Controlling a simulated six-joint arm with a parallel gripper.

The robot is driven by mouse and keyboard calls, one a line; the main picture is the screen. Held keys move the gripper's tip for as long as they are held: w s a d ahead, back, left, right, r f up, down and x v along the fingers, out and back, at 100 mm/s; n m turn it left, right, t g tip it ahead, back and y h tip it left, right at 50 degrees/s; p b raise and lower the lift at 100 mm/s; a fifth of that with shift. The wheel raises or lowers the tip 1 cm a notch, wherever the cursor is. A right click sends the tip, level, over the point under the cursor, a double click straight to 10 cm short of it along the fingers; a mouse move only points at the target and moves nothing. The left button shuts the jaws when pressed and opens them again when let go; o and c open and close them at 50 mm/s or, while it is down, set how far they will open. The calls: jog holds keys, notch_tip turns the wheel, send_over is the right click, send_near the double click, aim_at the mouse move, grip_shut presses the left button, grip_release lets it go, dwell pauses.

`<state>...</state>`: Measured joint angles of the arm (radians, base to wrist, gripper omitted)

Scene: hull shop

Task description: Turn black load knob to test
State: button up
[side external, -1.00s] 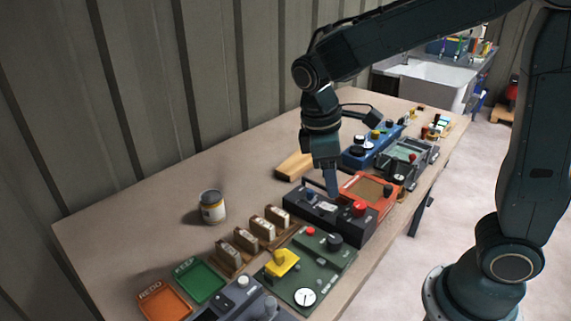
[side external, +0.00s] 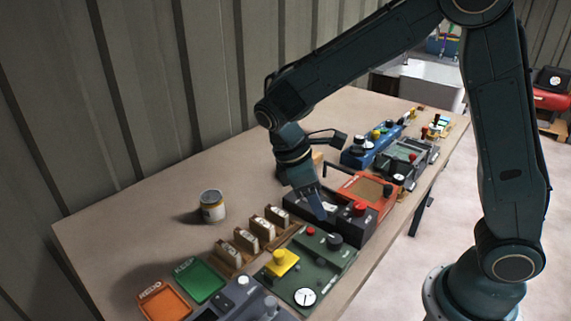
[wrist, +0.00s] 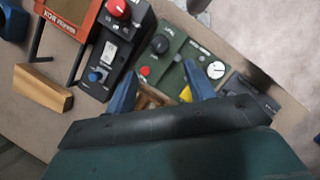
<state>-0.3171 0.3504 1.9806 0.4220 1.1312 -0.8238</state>
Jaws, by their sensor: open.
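A black knob (side external: 334,241) stands on a green panel (side external: 322,262) at the front of the bench; its lettering is too small to read. The panel also carries a red button, a yellow part and a white dial. In the wrist view the black knob (wrist: 160,44) lies just beyond the fingertips, nearer the left one. My gripper (side external: 319,213) is above the boundary of the black box and the green panel, apart from the knob. In the wrist view its blue fingers (wrist: 160,72) are spread and empty.
A black box (side external: 357,222) with a red knob and an orange box (side external: 362,186) stand behind the panel. Wooden holders (side external: 247,240) sit left of it, a grey device (side external: 240,300) in front. A tin (side external: 212,206) stands on clear bench at the left.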

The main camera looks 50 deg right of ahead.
aim_at(335, 238)
jog(key=x, duration=1.2)
jog(key=shift+f, duration=0.15)
jog(key=c, duration=1)
